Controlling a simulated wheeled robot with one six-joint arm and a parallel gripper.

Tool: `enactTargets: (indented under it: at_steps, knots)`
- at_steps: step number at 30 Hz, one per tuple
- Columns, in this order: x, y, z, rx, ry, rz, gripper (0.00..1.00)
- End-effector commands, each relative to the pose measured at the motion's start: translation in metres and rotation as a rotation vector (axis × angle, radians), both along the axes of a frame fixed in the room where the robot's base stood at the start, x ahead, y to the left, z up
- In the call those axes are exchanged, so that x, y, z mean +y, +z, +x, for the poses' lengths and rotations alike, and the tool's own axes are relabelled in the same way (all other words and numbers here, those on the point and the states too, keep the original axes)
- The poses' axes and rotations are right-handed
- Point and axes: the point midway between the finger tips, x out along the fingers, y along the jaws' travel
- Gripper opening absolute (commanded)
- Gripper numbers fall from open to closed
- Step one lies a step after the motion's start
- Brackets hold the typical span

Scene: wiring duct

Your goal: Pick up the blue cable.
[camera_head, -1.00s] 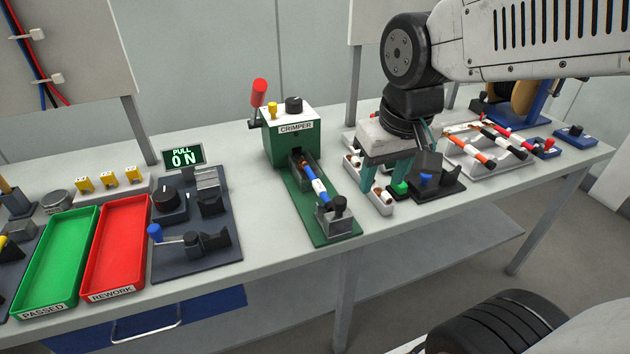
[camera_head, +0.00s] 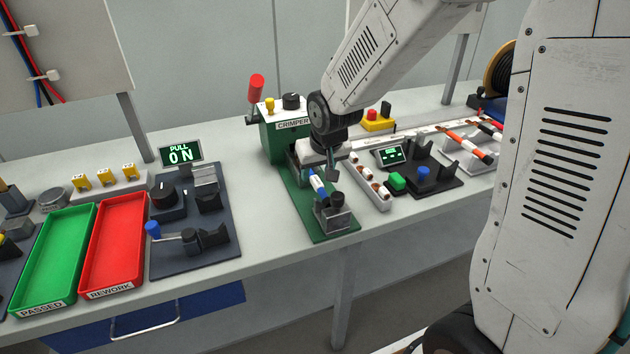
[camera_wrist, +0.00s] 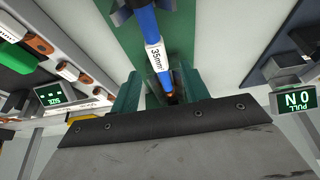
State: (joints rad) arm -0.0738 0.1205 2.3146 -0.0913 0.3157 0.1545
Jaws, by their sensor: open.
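The blue cable (camera_head: 316,186) lies along the green crimper's base, its near end at a grey holder (camera_head: 333,217). In the wrist view, the blue cable (camera_wrist: 147,23) carries a white "35mm" label and has an orange tip near my gripper. My gripper (camera_wrist: 160,78) is open, with one teal finger on each side of the cable's lower part. I cannot tell whether the fingers touch it. In the head view my gripper (camera_head: 318,174) is over the cable, just in front of the crimper's body (camera_head: 283,142), and hides part of it.
A dark fixture with a "PULL 0N" display (camera_head: 181,152), a red REWORK tray (camera_head: 113,245) and a green PASSED tray (camera_head: 52,262) stand to the left. A white rack (camera_head: 370,183) with brown-tipped pieces is close on the right, beside a dark scale (camera_head: 440,178).

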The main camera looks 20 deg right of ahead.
Motion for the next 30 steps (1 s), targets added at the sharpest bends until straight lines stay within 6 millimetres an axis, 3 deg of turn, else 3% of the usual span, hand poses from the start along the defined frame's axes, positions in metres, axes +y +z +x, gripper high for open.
enactTargets:
  at_steps: [6, 14, 19, 30]
  knots:
    - [0.0, -0.025, 0.009, 0.002, -0.001, 0.0, 0.45]
    - [0.0, -0.026, 0.01, 0.0, 0.0, 0.0, 0.45]
    - [0.0, -0.026, 0.01, 0.0, 0.0, 0.0, 0.0]
    - [0.0, -0.019, 0.011, -0.002, -0.001, 0.0, 0.0]
